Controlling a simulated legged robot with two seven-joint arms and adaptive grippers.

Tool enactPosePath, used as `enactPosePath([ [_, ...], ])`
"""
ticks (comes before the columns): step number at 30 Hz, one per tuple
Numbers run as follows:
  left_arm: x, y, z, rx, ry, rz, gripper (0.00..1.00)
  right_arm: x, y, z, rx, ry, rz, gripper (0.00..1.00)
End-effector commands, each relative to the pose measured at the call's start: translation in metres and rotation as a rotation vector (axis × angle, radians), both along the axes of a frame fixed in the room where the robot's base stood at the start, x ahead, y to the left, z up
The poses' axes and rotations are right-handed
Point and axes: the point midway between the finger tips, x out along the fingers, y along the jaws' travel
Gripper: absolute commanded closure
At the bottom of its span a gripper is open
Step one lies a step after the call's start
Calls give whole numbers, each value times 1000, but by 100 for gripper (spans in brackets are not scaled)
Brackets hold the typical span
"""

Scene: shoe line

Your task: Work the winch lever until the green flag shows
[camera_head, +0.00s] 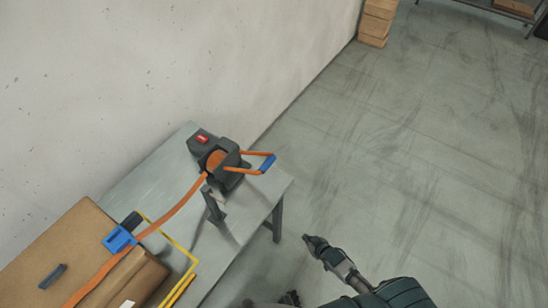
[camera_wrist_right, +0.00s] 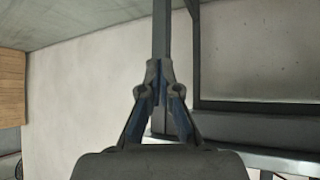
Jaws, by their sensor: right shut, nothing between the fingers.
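The winch (camera_head: 218,157) is a dark block with an orange strap drum, near the far end of the grey table. Its orange lever (camera_head: 257,153) sticks out to the right past the table edge and ends in a blue grip (camera_head: 267,163). A dark box behind the winch shows a red flag (camera_head: 202,138); no green shows. My right gripper (camera_head: 308,239) is shut and empty, right of the table and apart from the lever. Its closed fingers also show in the right wrist view (camera_wrist_right: 158,88). A dark part at the bottom edge may be my left gripper, mostly cut off.
An orange strap (camera_head: 175,214) runs from the winch over a cardboard box (camera_head: 58,238) through a blue buckle (camera_head: 119,238). A dark post (camera_head: 213,206) stands in front of the winch. A wall borders the table's far side. The floor (camera_head: 410,160) to the right is clear.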

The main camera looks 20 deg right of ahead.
Motion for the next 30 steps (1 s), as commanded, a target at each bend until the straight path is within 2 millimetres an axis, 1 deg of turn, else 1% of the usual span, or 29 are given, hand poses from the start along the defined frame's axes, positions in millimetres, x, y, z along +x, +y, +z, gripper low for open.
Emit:
enactPosePath([
  [1, -9, 3, 6, 2, 7, -2, 0, 36, -4, 63, 27, -133, 42, 100],
  [2, -15, 5, 6, 2, 9, -3, 0, 53, -3, 96, 53, -209, 69, 100],
  [3, -23, 7, 6, 3, 13, -5, 0, 72, 0, 140, 93, -304, 105, 100],
  [5, -35, 10, 7, 3, 16, -7, 0, 90, 8, 204, 151, -431, 163, 100],
  [6, -42, 12, 7, 2, 19, -7, 0, 98, 14, 243, 193, -505, 202, 100],
  [8, -53, 15, 8, 2, 24, -9, 0, 102, 23, 296, 253, -597, 259, 100],
  [9, -59, 17, 9, 2, 26, -10, 0, 103, 28, 326, 291, -647, 292, 100],
  [12, -72, 19, 10, 4, 31, -12, 0, 98, 37, 381, 370, -733, 356, 100],
  [15, -79, 19, 11, 5, 33, -13, 0, 93, 40, 409, 419, -776, 392, 100],
  [17, -80, 19, 11, 6, 34, -14, 0, 91, 39, 416, 434, -789, 401, 100],
  [26, -81, 18, 10, 7, 33, -12, 0, 91, 39, 416, 439, -793, 402, 100],
  [30, -81, 18, 10, 6, 34, -14, 0, 97, 43, 418, 438, -795, 402, 100],
])
